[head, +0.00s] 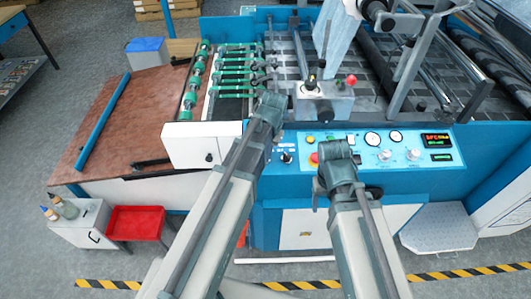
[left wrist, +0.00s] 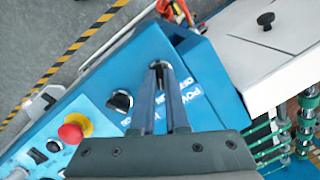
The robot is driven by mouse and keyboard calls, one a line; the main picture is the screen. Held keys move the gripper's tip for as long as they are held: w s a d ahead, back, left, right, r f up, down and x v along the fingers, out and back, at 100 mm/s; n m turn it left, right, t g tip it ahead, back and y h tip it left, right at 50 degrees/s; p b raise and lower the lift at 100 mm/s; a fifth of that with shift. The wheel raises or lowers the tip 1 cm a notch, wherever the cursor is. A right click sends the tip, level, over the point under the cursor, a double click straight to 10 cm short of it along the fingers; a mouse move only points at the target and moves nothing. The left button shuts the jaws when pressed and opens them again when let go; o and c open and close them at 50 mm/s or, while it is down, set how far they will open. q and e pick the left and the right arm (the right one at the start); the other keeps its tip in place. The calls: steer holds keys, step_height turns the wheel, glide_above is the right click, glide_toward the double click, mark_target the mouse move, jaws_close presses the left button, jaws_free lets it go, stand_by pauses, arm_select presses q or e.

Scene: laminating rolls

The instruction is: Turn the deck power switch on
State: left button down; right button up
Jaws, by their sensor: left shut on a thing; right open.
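The blue control panel (head: 375,148) runs along the front of the machine. In the left wrist view, my left gripper (left wrist: 160,68) is shut on the deck power switch, at the panel's end beside white lettering that reads partly "POW" and "OFF". The fingers cover most of the switch, so its setting cannot be read. In the head view my left forearm hides the switch and these fingertips. My right gripper (head: 337,152) is open and empty in front of the panel, near the red emergency button (head: 314,160); its fingers show poorly.
A black selector knob (left wrist: 119,101) sits next to the held switch, with the red button (left wrist: 75,128) beyond it. Gauges and a lit red display (head: 437,138) lie right. A white box cover (head: 203,145) stands left of the panel. A red tray (head: 137,222) stands lower left.

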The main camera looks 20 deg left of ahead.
arm_select(q)
steer(key=shift+s+f, duration=0.1)
steer(key=shift+s, duration=0.05)
steer(key=c, duration=0.9)
jaws_free()
steer(key=shift+w+a, duration=0.1)
steer(key=shift+w, duration=0.1)
steer(key=shift+r, duration=0.2)
steer(key=r+p, duration=0.4)
steer(key=d+r+p, duration=0.1)
steer(key=r+p, duration=0.8)
steer(key=p, duration=0.1)
steer(key=shift+s+d+r, duration=0.2)
steer(key=shift+d, duration=0.1)
